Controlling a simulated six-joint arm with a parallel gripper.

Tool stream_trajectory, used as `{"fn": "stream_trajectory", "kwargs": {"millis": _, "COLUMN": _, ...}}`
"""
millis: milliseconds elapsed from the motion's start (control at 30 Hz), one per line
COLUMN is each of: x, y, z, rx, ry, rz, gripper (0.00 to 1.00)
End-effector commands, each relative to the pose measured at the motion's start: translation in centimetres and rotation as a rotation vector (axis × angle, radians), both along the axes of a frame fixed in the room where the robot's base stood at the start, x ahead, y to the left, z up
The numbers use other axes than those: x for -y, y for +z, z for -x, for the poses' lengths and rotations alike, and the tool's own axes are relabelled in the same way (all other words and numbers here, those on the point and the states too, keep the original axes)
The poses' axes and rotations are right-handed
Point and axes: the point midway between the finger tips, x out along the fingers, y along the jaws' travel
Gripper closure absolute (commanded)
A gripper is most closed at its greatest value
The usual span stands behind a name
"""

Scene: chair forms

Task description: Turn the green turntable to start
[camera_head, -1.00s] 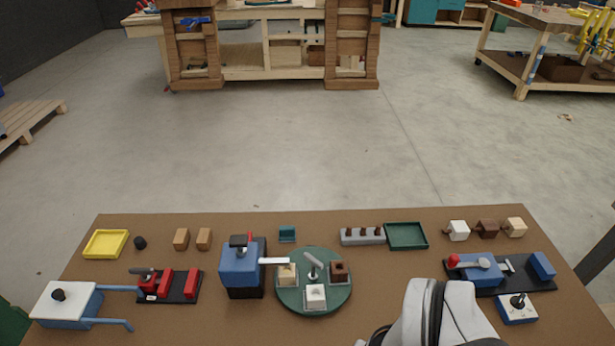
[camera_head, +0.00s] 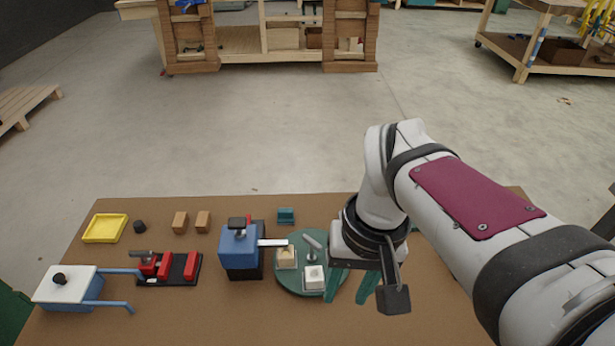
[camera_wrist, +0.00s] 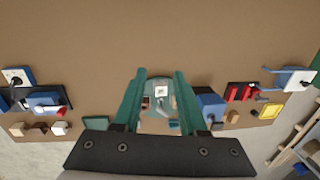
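The green turntable (camera_head: 289,281) is a round disc on the brown table, partly hidden by my arm in the head view. It carries a grey slanted handle (camera_head: 311,242) near its middle, a beige chair form (camera_head: 286,258) and a white one (camera_head: 314,278). A brown form (camera_wrist: 146,102) shows on it in the wrist view. My gripper (camera_head: 345,301) has teal fingers pointing down, near the turntable's right edge in the head view. In the wrist view its fingers (camera_wrist: 160,74) are wide apart with nothing between them, and the turntable appears beyond, between them.
A blue press (camera_head: 240,250) with a white arm reaching to the turntable stands at its left. Farther left are a red clamp fixture (camera_head: 181,268), a white-topped blue box with handles (camera_head: 69,285) and a yellow tray (camera_head: 105,228). A teal block (camera_head: 286,215) stands behind the turntable.

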Motion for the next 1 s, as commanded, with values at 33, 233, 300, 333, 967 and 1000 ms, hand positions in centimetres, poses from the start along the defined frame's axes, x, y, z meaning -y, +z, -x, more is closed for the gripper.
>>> {"fn": "stream_trajectory", "kwargs": {"millis": 33, "x": -0.4, "y": 0.6, "z": -4.3, "rx": 0.008, "ry": 0.143, "rz": 0.015, "gripper": 0.55}}
{"fn": "stream_trajectory", "kwargs": {"millis": 233, "x": -2.6, "y": -0.5, "z": -18.0, "rx": 0.054, "ry": 0.692, "rz": 0.074, "gripper": 0.55}}
{"fn": "stream_trajectory", "kwargs": {"millis": 300, "x": -3.2, "y": -1.3, "z": -20.3, "rx": 0.060, "ry": 0.797, "rz": 0.084, "gripper": 0.55}}
{"fn": "stream_trajectory", "kwargs": {"millis": 333, "x": -3.3, "y": -1.6, "z": -21.0, "rx": 0.063, "ry": 0.827, "rz": 0.088, "gripper": 0.55}}
{"fn": "stream_trajectory", "kwargs": {"millis": 967, "x": -3.6, "y": -15.8, "z": -21.8, "rx": 0.067, "ry": 0.871, "rz": 0.091, "gripper": 0.55}}
{"fn": "stream_trajectory", "kwargs": {"millis": 1000, "x": -3.5, "y": -16.4, "z": -21.8, "rx": 0.067, "ry": 0.870, "rz": 0.091, "gripper": 0.55}}
